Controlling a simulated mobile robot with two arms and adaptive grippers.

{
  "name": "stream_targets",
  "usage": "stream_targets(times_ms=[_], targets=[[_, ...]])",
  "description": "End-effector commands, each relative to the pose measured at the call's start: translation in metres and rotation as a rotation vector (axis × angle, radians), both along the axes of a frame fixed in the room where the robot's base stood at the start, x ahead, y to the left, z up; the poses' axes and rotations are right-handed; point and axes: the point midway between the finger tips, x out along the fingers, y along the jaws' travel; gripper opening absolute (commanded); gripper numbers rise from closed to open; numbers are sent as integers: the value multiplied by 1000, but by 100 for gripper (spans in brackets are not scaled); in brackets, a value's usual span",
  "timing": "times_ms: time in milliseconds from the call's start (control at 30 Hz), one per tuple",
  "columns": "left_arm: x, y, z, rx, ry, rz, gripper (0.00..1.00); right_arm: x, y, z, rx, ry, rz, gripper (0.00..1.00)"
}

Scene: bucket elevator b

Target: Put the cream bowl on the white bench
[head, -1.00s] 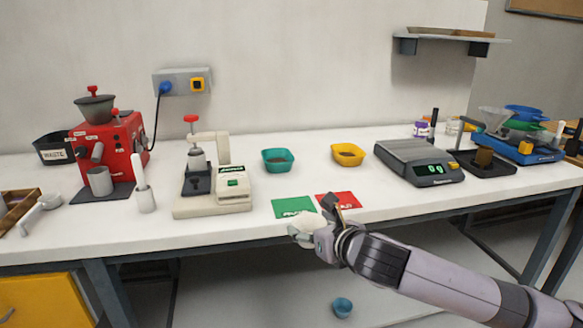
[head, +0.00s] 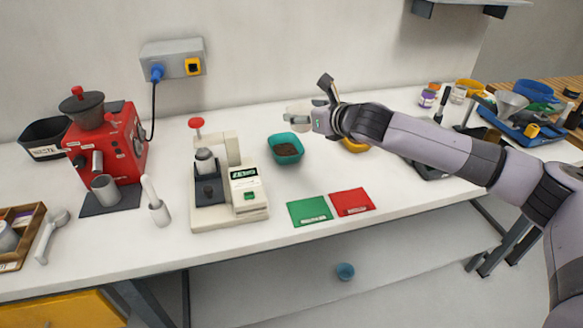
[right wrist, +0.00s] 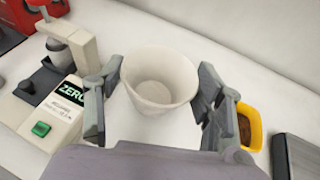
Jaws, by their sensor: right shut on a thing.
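The cream bowl (right wrist: 158,92) sits between the two fingers of my right gripper (head: 312,116), which is shut on it. In the head view, the bowl (head: 297,113) is partly hidden by the gripper. It appears to be held above the rear part of the white bench (head: 420,205), near the teal bowl. In the right wrist view, the bowl looks upright and empty, with its open top toward the camera. My left gripper is in neither view.
A teal bowl (head: 285,160) with dark contents and a partly hidden yellow bowl (head: 355,146) stand near my gripper. A cream press machine (head: 230,190) stands left. Green (head: 310,211) and red (head: 352,202) cards lie in front. A scale (right wrist: 295,155) is at right.

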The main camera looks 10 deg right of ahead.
Motion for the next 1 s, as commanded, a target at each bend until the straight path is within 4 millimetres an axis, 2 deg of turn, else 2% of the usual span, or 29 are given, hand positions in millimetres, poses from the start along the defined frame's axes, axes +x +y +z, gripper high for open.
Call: stream_targets(times_ms=[133, 533, 667, 867, 1000], targets=[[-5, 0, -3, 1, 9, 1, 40, -1, -1, -27, 0, 6, 0, 32], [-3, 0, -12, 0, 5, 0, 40, -2, 0, -132, 2, 6, 0, 32], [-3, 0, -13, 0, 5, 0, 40, -2, -1, -152, 2, 3, -1, 32], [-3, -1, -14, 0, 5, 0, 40, -2, -1, -164, 1, 0, 1, 32], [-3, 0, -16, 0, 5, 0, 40, -2, 0, -184, 2, 4, 0, 32]])
